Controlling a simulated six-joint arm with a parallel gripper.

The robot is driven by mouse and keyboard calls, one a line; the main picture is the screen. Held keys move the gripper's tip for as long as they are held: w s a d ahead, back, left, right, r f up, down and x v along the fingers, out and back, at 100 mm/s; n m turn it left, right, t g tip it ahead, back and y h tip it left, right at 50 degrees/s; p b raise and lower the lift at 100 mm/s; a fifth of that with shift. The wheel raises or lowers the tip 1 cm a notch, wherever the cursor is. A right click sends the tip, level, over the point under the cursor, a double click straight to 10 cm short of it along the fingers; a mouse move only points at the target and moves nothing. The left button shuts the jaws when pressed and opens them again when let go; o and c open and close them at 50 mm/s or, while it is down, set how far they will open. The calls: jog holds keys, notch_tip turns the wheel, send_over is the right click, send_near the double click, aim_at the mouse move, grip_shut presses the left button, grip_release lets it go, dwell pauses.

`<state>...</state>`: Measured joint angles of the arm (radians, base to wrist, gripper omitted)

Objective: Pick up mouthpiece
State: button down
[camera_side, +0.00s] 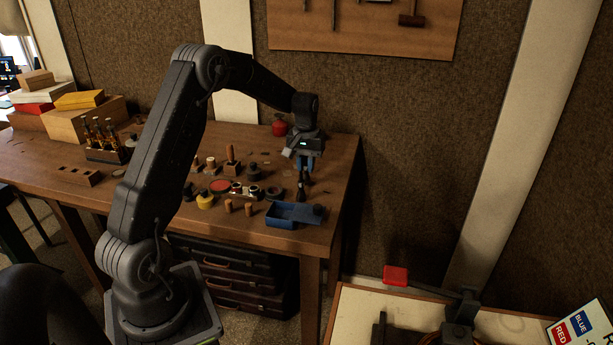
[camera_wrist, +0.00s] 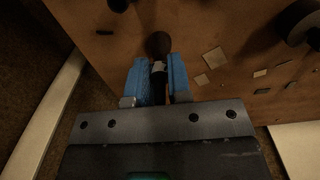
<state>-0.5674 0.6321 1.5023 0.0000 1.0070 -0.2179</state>
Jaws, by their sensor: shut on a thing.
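My gripper (camera_side: 304,170) is over the right end of the wooden bench in the side view. In the wrist view its two blue fingers (camera_wrist: 159,78) are shut on the mouthpiece (camera_wrist: 158,44), a slim dark piece with a rounded dark end and a pale band between the fingers. In the side view the mouthpiece (camera_side: 301,190) shows as a dark upright shape below the fingers. I cannot tell whether its lower end touches the bench.
A blue open tray (camera_side: 285,222) stands at the bench's (camera_side: 322,235) front right corner, close to my gripper. Several small pegs, discs and a yellow pot (camera_side: 205,202) lie to the left. A red container (camera_side: 279,128) stands behind. The wrist view shows flat scraps (camera_wrist: 214,57) on the wood.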

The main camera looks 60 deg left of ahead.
jog(key=shift+r, duration=3.5)
